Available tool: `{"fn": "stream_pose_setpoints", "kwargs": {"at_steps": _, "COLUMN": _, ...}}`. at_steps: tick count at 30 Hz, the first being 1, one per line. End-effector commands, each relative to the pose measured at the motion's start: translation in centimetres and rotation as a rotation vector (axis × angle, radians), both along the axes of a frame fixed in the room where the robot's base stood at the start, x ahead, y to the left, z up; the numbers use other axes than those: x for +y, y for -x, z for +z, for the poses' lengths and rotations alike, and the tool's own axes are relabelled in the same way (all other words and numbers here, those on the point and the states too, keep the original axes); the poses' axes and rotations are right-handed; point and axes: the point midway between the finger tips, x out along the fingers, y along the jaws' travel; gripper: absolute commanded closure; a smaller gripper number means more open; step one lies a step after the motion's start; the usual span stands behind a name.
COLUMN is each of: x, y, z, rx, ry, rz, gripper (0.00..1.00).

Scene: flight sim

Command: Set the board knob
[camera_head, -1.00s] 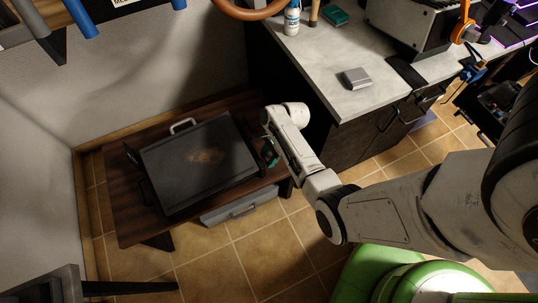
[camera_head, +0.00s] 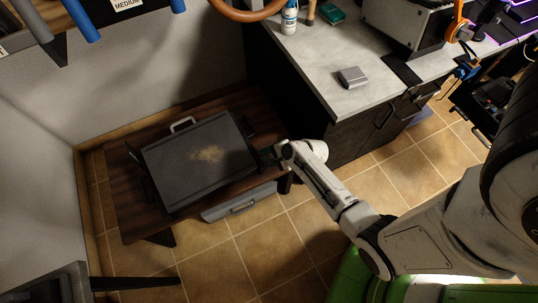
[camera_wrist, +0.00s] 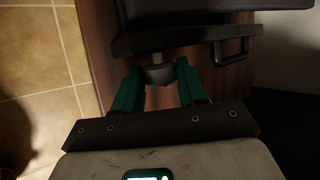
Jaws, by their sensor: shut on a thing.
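The board (camera_head: 185,168) is a dark flat slab with a tan patch on its top, lying on a low wooden table. A silver handle (camera_head: 182,124) stands at its far edge. In the wrist view a dark round knob (camera_wrist: 160,75) sticks out from the board's edge (camera_wrist: 185,42). My gripper (camera_head: 269,157) is at the right side of the board. Its teal fingers (camera_wrist: 159,86) are shut on the knob, one on each side. The knob is hidden by my gripper in the head view.
The wooden table (camera_head: 125,205) has a grey drawer (camera_head: 238,203) under its front. A counter (camera_head: 335,60) with a small grey box (camera_head: 353,77) stands to the right. Open tiled floor (camera_head: 265,250) lies in front of the table. A wall is behind.

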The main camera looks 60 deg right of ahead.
Motion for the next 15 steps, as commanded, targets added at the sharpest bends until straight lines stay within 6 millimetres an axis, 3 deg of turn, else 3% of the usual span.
{"fn": "stream_pose_setpoints", "kwargs": {"at_steps": 15, "x": 0.05, "y": -0.02, "z": -0.06, "rx": -0.046, "ry": 0.027, "rz": 0.001, "gripper": 0.89}}
